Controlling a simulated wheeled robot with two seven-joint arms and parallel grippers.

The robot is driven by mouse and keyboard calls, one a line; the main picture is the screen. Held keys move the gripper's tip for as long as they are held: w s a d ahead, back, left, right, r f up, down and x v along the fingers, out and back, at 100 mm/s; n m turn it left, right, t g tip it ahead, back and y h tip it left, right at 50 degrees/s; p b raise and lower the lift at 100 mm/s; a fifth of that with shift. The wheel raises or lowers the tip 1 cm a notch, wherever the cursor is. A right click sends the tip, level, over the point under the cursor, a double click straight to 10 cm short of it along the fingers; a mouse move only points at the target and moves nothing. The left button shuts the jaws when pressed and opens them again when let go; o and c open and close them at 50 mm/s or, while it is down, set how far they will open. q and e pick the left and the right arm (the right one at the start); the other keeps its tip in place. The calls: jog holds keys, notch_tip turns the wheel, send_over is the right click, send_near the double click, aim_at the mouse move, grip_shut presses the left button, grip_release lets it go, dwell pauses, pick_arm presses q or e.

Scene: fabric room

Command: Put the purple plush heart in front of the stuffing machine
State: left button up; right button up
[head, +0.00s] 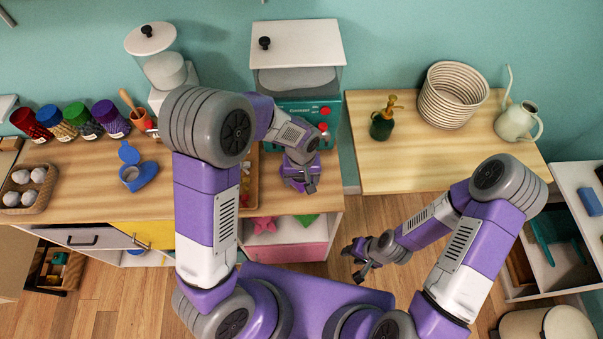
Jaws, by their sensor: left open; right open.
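The stuffing machine (297,50), with a white lid, clear hopper and teal front with red buttons, stands at the back of the left wooden counter. My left gripper (300,184) is open, low over the counter in front of this machine. Purple shows at and under its fingers, but I cannot tell a plush heart apart from the gripper there. My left arm hides part of the counter and a tray. My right gripper (357,262) is open and empty, in front of the right table and above the floor.
A blue heart-shaped box (140,178), several jars and a basket of white balls (45,197) stand left. The right table (400,160) is mostly clear, with a bottle (383,124), basket (450,95) and watering can (515,122).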

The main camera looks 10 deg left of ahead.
aim_at(302, 185)
pick_arm(q)
jog(key=shift+f+b, duration=0.35)
jog(key=shift+f, duration=1.95)
jog(key=c, duration=0.9)
